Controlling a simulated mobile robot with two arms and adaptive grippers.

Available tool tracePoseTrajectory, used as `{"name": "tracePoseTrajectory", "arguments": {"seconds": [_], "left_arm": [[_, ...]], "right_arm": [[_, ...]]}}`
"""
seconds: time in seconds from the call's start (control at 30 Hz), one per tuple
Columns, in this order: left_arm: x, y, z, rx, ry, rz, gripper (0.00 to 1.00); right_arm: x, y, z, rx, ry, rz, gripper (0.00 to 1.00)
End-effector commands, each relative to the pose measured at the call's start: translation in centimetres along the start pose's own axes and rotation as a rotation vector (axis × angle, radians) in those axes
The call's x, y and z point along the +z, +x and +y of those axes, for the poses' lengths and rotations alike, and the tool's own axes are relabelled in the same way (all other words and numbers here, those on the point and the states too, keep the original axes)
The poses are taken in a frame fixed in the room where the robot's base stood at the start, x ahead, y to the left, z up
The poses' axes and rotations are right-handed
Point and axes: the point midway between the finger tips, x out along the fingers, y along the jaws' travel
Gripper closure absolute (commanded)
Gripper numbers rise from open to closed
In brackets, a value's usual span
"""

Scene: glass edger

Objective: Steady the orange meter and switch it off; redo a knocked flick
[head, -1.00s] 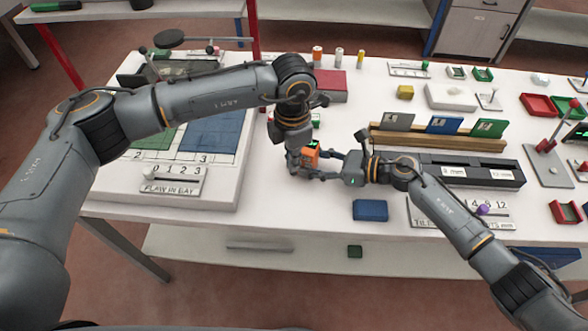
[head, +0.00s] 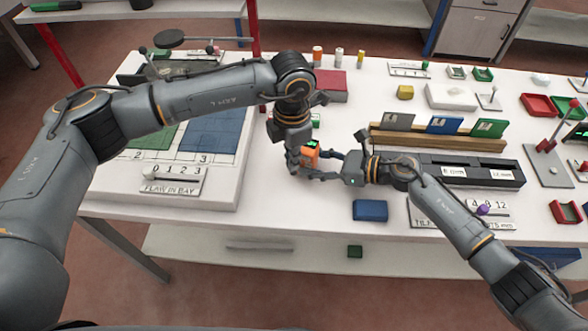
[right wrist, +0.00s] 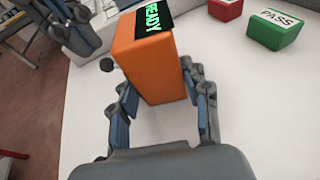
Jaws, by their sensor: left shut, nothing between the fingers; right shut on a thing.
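The orange meter (head: 309,154) stands on the white table in the middle of the head view. In the right wrist view the meter (right wrist: 157,68) shows a lit green READY on its dark screen. A dark round knob (right wrist: 106,64) sticks out at its left side. My right gripper (head: 326,165) is shut on the meter, with one finger on each side in the right wrist view. My left gripper (head: 293,165) is shut and empty, close beside the meter's left side. Part of it also shows at the upper left of the right wrist view (right wrist: 75,25). Whether it touches the knob is unclear.
A green PASS block (right wrist: 278,30) and a red block (right wrist: 226,8) lie beyond the meter. A blue block (head: 370,210) lies in front of my right gripper. A black tray (head: 470,171) and a wooden rack (head: 440,140) are on the right. The flaw board (head: 215,190) is on the left.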

Motion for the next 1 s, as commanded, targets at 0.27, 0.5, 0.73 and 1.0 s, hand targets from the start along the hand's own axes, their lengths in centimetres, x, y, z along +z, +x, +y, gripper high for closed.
{"name": "tracePoseTrajectory", "arguments": {"seconds": [0.27,0.5,0.73,1.0], "left_arm": [[-0.3,-2.3,-0.3,0.001,0.000,-0.001,1.00],[-0.5,-4.2,-0.5,0.001,0.000,0.000,1.00],[-0.7,-5.3,-0.6,0.000,0.000,0.000,1.00],[-0.7,-5.2,-0.6,-0.001,0.000,0.000,1.00]], "right_arm": [[0.1,0.0,0.0,0.000,0.000,-0.001,0.71],[0.1,0.0,0.0,0.000,0.000,-0.001,0.71],[0.1,0.0,0.0,0.000,0.000,-0.001,0.71],[0.1,0.0,0.0,-0.001,0.000,-0.002,0.71]]}}
